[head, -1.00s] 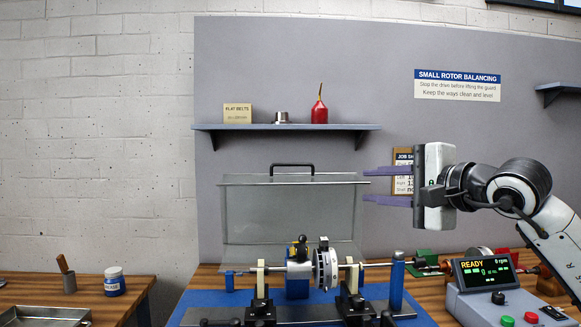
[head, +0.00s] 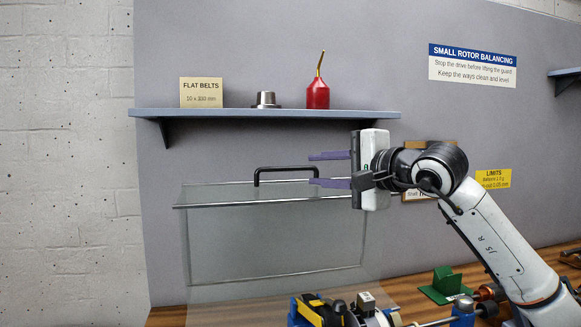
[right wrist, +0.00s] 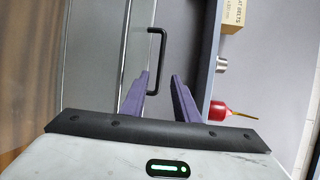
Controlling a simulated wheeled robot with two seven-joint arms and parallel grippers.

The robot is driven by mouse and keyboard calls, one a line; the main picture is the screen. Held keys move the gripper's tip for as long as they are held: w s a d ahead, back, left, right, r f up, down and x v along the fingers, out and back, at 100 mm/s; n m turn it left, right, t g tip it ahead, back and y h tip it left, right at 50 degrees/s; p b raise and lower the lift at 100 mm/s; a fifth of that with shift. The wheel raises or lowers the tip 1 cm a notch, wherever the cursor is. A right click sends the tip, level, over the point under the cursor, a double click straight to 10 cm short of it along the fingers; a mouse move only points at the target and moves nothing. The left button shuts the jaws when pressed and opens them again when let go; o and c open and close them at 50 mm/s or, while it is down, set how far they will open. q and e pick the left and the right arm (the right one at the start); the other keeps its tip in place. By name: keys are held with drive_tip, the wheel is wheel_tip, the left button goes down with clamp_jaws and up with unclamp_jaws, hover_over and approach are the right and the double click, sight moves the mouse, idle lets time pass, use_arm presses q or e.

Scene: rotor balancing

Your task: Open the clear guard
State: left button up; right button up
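The clear guard (head: 275,240) is a see-through panel with a thin metal frame, standing upright behind the rotor machine in the head view. Its black handle (head: 285,169) is on the top edge and also shows in the right wrist view (right wrist: 162,58). My right gripper (head: 311,169) is open, with purple fingers pointing left at the handle's right end. In the right wrist view the open fingers (right wrist: 159,75) have the handle ahead, roughly between the tips. I see no finger closed on it. My left gripper is not in view.
A shelf (head: 265,114) above the guard carries a flat belts box (head: 201,92), a metal part (head: 266,99) and a red oil can (head: 317,94). It runs close above my right gripper. Machine parts (head: 338,312) stand low in front on the bench.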

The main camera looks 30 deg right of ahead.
sight(291, 169)
drive_tip(key=w, duration=0.2)
drive_tip(key=w+p, duration=0.1)
drive_tip(key=w, duration=0.1)
drive_tip(key=w+a+p, duration=0.1)
drive_tip(key=w, duration=0.2)
drive_tip(key=shift+f, duration=0.25)
drive_tip(key=shift+w+a+f, duration=0.1)
drive_tip(key=shift+w+f, duration=0.05)
drive_tip(key=shift+w, duration=0.45)
clamp_jaws()
